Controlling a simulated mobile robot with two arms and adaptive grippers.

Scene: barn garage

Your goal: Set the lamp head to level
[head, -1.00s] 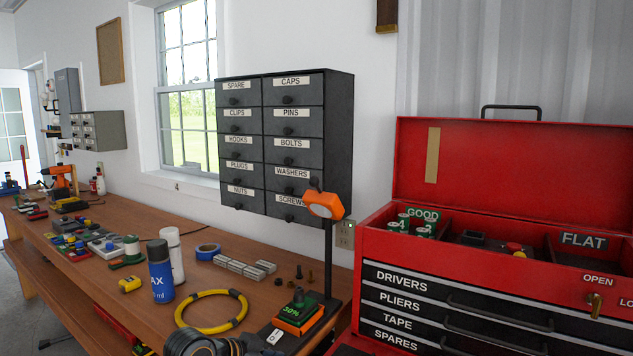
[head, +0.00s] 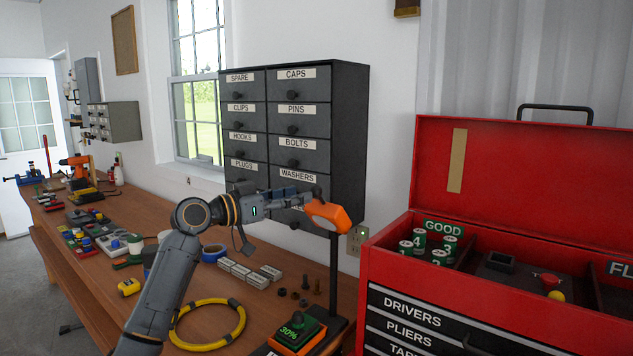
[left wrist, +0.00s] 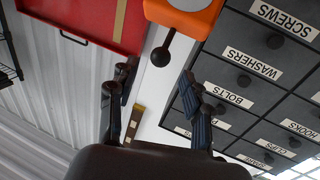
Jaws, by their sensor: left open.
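The lamp head (head: 333,216) is orange and sits on a dark post (head: 333,275) above the bench. It looks tilted in the head view, its pale face towards the left. In the left wrist view the lamp head (left wrist: 188,14) is at the top, with a black ball-ended stem (left wrist: 160,56) sticking out from it. My left gripper (head: 300,192) is close beside the lamp head, to its left. Its fingers (left wrist: 157,82) are apart, and the ball shows between and beyond their tips in the wrist view. I see no clear contact. My right gripper is out of view.
A dark drawer cabinet (head: 345,130) stands close behind my left gripper. An open red toolbox (head: 390,260) is on the right. A green-topped 30% device (head: 298,333), a yellow ring (head: 178,335) and small metal blocks (head: 240,272) lie on the bench (head: 255,305).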

